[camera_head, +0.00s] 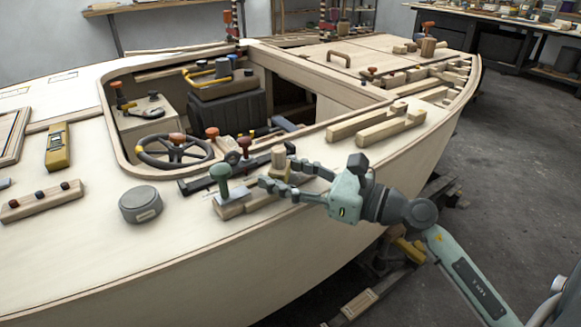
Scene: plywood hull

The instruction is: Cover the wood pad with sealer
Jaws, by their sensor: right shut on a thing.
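My right gripper (280,172) reaches in from the right over the hull's side deck. A round grey tin (140,204) with a label stands on the deck farther left. I cannot tell whether it holds sealer, nor whether the pad is coated. My left gripper is out of view.
Behind the gripper is the open cockpit with a steering wheel (174,151). Wooden strips (376,130) lie on the deck to the right. A yellow tool (57,146) and a knobbed wooden bar (42,202) lie left.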

